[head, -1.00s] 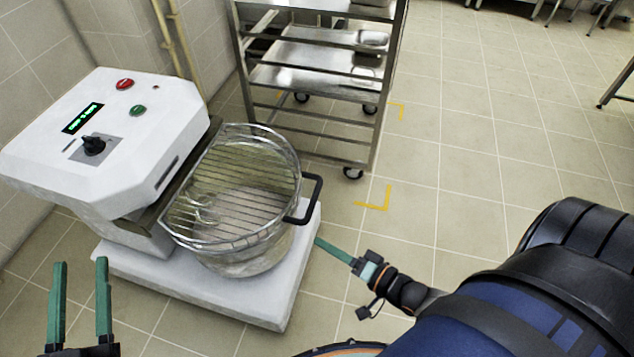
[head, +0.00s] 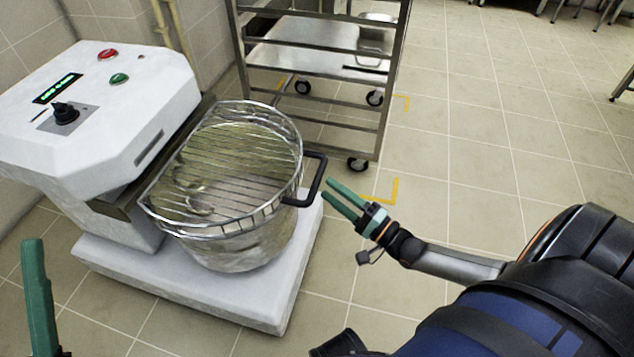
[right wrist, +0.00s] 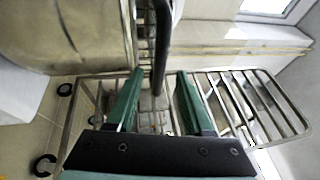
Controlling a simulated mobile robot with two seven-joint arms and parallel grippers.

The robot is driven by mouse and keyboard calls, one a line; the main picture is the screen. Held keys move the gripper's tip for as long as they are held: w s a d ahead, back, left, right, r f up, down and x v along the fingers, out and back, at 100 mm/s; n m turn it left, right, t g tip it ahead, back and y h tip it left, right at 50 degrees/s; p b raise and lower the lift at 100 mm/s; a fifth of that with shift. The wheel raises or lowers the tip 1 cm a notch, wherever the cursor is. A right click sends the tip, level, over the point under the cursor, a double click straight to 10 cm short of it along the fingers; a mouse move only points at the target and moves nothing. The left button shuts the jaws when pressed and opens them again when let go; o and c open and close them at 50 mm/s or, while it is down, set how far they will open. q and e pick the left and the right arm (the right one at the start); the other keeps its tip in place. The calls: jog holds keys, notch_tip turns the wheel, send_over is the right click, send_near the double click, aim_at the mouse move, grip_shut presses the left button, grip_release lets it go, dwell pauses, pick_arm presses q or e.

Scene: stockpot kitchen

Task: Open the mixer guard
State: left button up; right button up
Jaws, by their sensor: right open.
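The mixer (head: 130,110) is a white machine with a metal bowl (head: 235,245) on a white base. Its wire guard (head: 225,185) lies down over the bowl, closed. The guard's black handle (head: 316,182) sticks out on the right. My right gripper (head: 328,190) is open just right of the handle, fingers pointing at it. In the right wrist view the black handle bar (right wrist: 161,40) shows ahead, in line with the gap between the open fingers (right wrist: 159,74); contact cannot be seen. My left gripper (head: 38,298) shows only one green finger at lower left.
A wheeled metal rack (head: 315,90) stands behind the mixer; it also shows in the right wrist view (right wrist: 245,90). The control panel has a red button (head: 108,55), a green button (head: 120,78) and a black knob (head: 65,112).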

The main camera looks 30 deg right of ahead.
aim_at(317, 178)
jog(key=b+x, duration=0.1)
jog(key=x, duration=0.4)
grip_shut()
dwell(0.4)
dwell(1.0)
